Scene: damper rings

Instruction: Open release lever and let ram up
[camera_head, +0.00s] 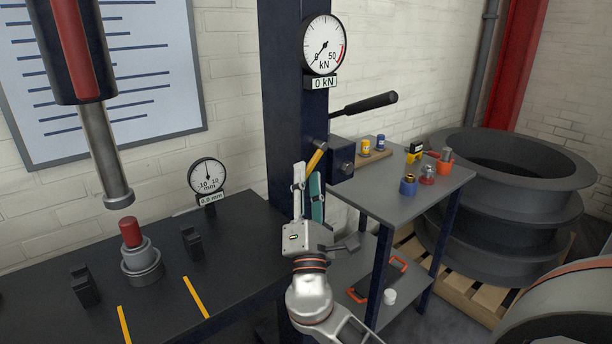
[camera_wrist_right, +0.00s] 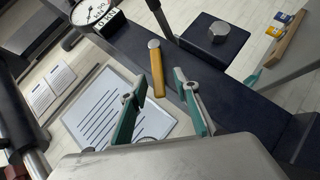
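The yellow release lever (camera_head: 316,158) sticks out from the press column beside a dark block. My right gripper (camera_head: 307,180) is open just below it, with the lever's lower end by the fingertips. In the right wrist view the lever (camera_wrist_right: 158,92) appears between the two spread teal-padded fingers (camera_wrist_right: 163,95); I see no grip on it, and cannot tell how deep it sits. The ram (camera_head: 104,150) hangs at the left, its rod end a little above a red-topped part (camera_head: 131,232) on the press table. My left gripper is not in view.
The force gauge (camera_head: 324,45) reads 0 kN and the dial gauge (camera_head: 208,176) reads 0.0 mm. A black-handled lever (camera_head: 364,104) reaches right above the block. A grey cart (camera_head: 398,188) with small items stands right of the column, before stacked dark rings (camera_head: 512,210).

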